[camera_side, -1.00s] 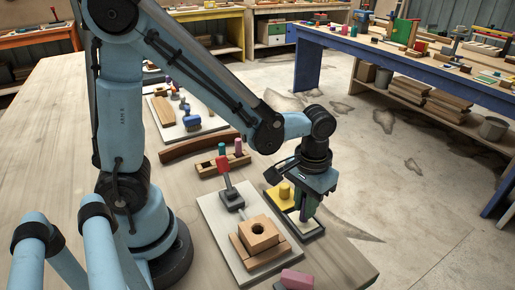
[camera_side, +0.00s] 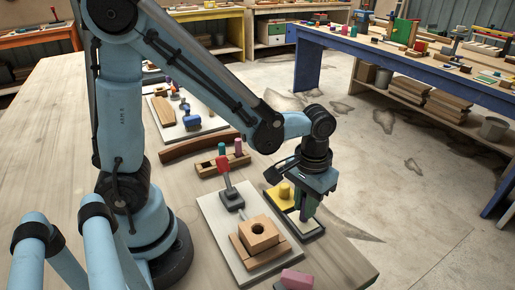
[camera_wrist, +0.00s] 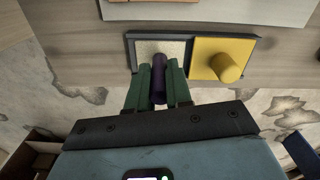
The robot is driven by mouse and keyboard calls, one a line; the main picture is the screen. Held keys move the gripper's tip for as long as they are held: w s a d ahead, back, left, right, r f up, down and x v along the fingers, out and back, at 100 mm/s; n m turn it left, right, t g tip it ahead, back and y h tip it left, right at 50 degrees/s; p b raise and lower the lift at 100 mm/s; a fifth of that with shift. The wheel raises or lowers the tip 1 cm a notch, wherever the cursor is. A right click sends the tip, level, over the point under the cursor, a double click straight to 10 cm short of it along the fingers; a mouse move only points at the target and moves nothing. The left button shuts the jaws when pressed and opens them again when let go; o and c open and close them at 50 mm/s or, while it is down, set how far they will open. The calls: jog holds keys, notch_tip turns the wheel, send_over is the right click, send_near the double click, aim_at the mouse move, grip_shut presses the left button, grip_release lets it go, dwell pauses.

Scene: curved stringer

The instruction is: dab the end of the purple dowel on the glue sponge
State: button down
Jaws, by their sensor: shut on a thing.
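My gripper (camera_side: 307,208) has green fingers and points down over the dark-framed tray near the table's right edge. In the wrist view the fingers (camera_wrist: 159,74) are shut on the purple dowel (camera_wrist: 158,82), one on each side. The dowel's far end overlaps the pale, speckled square pad (camera_wrist: 172,48), which looks like the glue sponge. I cannot tell whether the end touches the pad or hangs just above it. In the side view the fingers hide the dowel and cover part of the pad (camera_side: 307,227).
A yellow block with a round knob (camera_wrist: 222,62) sits right beside the pad. In the side view, a pale board (camera_side: 222,232) left of the tray carries a wooden block with a hole (camera_side: 258,235) and a red-topped clamp (camera_side: 229,185). A pink block (camera_side: 297,280) lies nearer the front.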

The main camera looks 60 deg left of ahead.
jog(key=shift+r, duration=3.4)
